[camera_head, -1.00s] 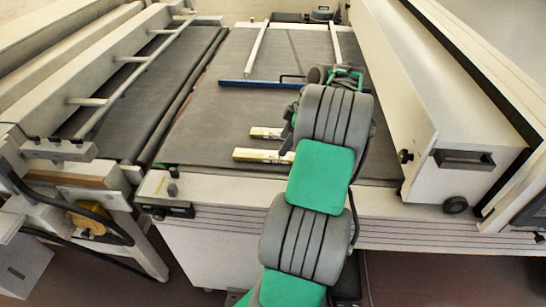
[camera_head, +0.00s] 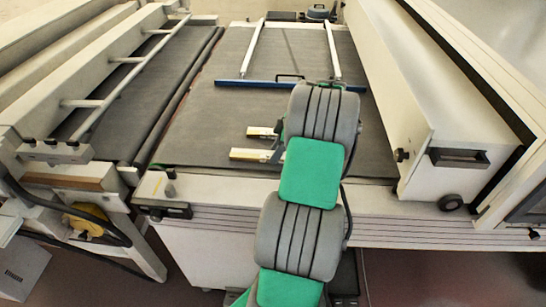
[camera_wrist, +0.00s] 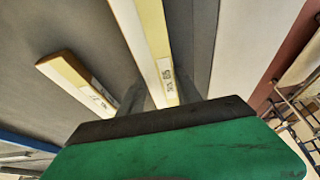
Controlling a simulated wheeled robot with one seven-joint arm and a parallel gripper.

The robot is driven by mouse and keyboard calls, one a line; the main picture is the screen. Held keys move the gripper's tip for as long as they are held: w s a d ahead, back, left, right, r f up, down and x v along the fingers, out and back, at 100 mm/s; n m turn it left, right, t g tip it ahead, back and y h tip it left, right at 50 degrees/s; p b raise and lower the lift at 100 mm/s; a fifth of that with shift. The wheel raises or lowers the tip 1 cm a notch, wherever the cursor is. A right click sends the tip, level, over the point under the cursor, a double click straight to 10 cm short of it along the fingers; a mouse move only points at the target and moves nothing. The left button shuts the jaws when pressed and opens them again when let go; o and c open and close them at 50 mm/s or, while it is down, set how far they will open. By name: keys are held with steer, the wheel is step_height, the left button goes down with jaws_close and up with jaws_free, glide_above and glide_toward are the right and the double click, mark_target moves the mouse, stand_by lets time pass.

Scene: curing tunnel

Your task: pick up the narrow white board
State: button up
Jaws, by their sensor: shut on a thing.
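Two narrow pale boards with yellowish faces lie on the dark belt just left of my arm. The front one (camera_head: 252,154) is nearer the belt's front edge, and the other (camera_head: 260,132) lies behind it. In the wrist view, the front board (camera_wrist: 150,45) runs between my gripper's fingers (camera_wrist: 160,92), a printed label near its gripped end. My gripper is shut on this board. The second board (camera_wrist: 75,82) lies to the left, apart from the fingers. In the head view my arm mostly hides my gripper. I cannot tell whether the held board is clear of the belt.
A blue bar (camera_head: 236,83) with white rails (camera_head: 254,48) crosses the belt (camera_head: 210,120) behind the boards. A long white housing (camera_head: 430,110) stands to the right. A white frame with a rail (camera_head: 105,98) stands to the left. The belt's left part is clear.

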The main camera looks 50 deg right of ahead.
jaws_close()
steer(key=shift+r, duration=0.1)
